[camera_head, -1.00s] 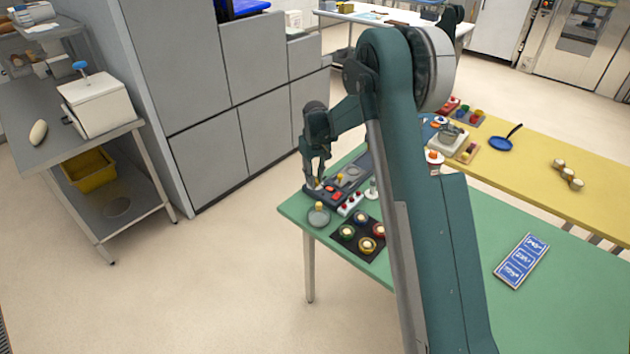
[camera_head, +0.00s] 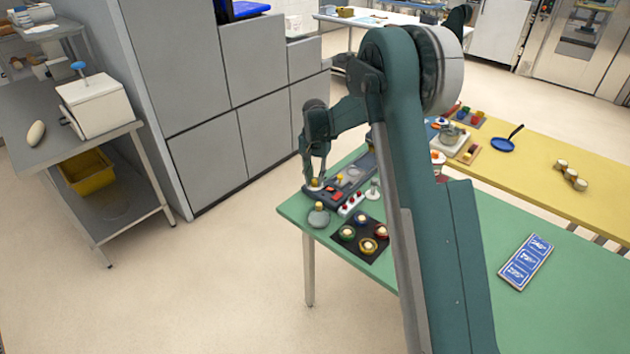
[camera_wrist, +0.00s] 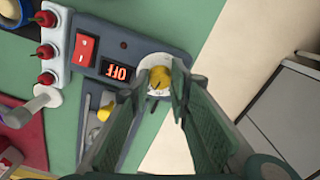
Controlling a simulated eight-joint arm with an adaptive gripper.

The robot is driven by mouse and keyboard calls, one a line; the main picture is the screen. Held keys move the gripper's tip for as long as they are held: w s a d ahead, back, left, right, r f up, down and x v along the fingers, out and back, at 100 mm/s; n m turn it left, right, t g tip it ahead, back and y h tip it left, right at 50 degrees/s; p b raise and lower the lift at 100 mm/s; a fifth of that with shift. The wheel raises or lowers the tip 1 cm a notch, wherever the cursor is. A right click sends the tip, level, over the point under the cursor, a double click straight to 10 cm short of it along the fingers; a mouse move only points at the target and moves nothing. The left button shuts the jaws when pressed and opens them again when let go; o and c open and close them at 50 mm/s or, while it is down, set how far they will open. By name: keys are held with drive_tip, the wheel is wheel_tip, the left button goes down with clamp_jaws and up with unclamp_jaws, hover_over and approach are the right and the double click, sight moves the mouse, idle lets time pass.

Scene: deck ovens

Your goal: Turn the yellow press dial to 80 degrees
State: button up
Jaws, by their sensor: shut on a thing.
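The yellow press dial (camera_wrist: 159,77) sits on a round white plate at the end of a dark grey control panel (camera_wrist: 149,35). My gripper (camera_wrist: 164,89) is over the dial in the wrist view, its two fingers closed on either side of it. A short dark mark shows on the dial's top; I cannot read its angle. In the head view my gripper (camera_head: 312,180) points down at the near-left end of the panel (camera_head: 348,172), and the dial there is hidden or too small to tell.
A red switch (camera_wrist: 86,50) and a lit display reading OFF (camera_wrist: 118,71) are on the panel. A white strip with red knobs (camera_head: 351,204) lies beside it. A grey round weight (camera_head: 318,217) and a dark mat with coloured cups (camera_head: 347,248) stand near the green table's edge.

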sight(315, 181)
drive_tip(key=shift+m, duration=0.9)
drive_tip(key=shift+a, duration=0.1)
drive_tip(key=o, duration=0.9)
drive_tip(key=shift+r, duration=0.1)
drive_tip(key=shift+r, duration=5.95)
